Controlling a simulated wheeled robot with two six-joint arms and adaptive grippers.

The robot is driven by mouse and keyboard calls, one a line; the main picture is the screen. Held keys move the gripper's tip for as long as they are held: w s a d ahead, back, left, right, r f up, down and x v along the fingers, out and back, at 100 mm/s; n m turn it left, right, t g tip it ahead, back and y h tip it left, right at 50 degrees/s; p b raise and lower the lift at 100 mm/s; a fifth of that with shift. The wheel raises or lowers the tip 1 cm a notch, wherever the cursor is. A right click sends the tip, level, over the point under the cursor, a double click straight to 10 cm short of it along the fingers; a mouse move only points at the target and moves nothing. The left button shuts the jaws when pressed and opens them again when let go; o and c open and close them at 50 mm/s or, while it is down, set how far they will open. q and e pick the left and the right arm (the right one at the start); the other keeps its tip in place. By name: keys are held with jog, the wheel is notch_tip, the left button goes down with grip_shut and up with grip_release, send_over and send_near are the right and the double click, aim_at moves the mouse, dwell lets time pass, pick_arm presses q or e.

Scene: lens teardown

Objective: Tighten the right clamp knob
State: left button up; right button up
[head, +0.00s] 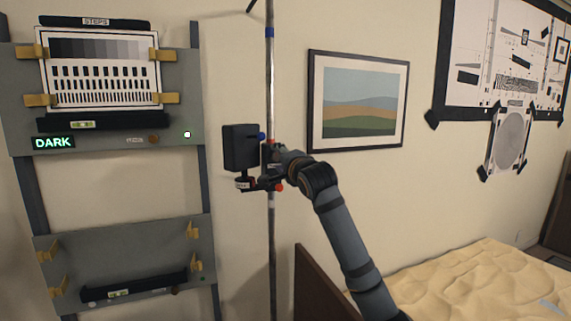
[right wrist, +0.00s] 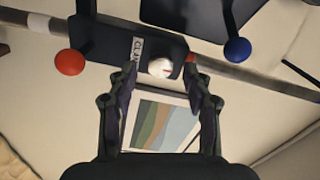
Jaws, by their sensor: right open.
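My right gripper (head: 272,158) is at the dark clamp on the vertical pole (head: 271,225). In the right wrist view its two fingers (right wrist: 160,76) are apart, on either side of a pale round knob-like end (right wrist: 160,68) on the dark clamp body (right wrist: 115,42). I cannot tell whether they touch it. A label starting "CLAM" (right wrist: 137,50) sits beside that end. A red knob (right wrist: 69,62) is left of the fingers and a blue knob (right wrist: 238,49) right of them. The red knob (head: 278,187) and blue knob (head: 262,135) also show in the head view. My left gripper is out of view.
A black box (head: 240,147) is mounted left of the pole. A rack with a "STEPS" chart (head: 104,68) and a lit "DARK" sign (head: 54,142) stands at left. A framed landscape (head: 358,100) hangs behind. A bed (head: 470,280) fills the lower right.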

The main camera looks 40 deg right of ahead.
jog(key=v, duration=1)
jog(key=shift+s, duration=0.3)
